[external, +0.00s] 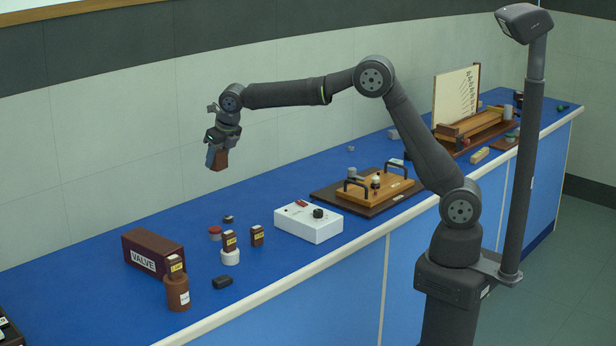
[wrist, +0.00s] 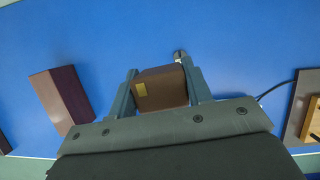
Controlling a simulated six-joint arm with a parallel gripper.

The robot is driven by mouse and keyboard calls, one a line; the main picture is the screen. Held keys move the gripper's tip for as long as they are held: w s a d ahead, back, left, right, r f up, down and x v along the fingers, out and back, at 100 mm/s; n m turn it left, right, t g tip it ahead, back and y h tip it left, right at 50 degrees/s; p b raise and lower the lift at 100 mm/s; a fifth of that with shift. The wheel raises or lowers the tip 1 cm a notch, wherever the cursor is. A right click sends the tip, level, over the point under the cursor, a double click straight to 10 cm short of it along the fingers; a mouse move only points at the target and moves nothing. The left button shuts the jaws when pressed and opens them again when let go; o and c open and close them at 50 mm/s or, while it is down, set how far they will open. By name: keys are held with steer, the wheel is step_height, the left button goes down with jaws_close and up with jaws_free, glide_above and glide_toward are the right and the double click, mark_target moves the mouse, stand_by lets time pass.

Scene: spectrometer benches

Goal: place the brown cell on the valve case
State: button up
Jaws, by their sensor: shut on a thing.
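My gripper (external: 215,147) is shut on the brown cell (external: 218,160) and holds it well above the blue bench, near the back wall. In the wrist view the brown cell (wrist: 160,90) sits between the two fingers, with a yellowish patch on its face. The valve case (external: 153,253), a dark maroon box with a white VALVE label, stands on the bench below and to the left of my gripper. In the wrist view the case (wrist: 62,98) lies left of the held cell, clear of it. Its top looks bare.
Beside the case stand a brown jar (external: 178,293) topped by a small labelled cell, another labelled cell (external: 230,240) on a white base, a third cell (external: 257,236) and a black block (external: 222,282). A white control box (external: 308,222) and a wooden board (external: 378,188) stand farther right.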

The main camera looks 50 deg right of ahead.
steer(key=s+a+r+n+y, duration=0.1)
steer(key=s+a+n, duration=0.1)
steer(key=s+a, duration=0.45)
steer(key=s+a+n, duration=0.1)
steer(key=s+a, duration=0.2)
steer(key=a, duration=0.7)
glide_above(165, 243)
steer(key=s+d, duration=0.1)
steer(key=d, duration=0.1)
steer(key=shift+g, duration=0.3)
step_height(165, 243, down, 6)
steer(key=shift+a, duration=0.15)
steer(key=shift+s+a+f, duration=0.15)
steer(key=shift+a+f, duration=0.2)
steer(key=shift+a, duration=0.15)
steer(key=shift+f, duration=1.95)
steer(key=shift+f, duration=0.1)
steer(key=o, duration=1.1)
steer(key=shift+f, duration=0.1)
steer(key=shift+c, duration=0.2)
steer(key=v, duration=1.2)
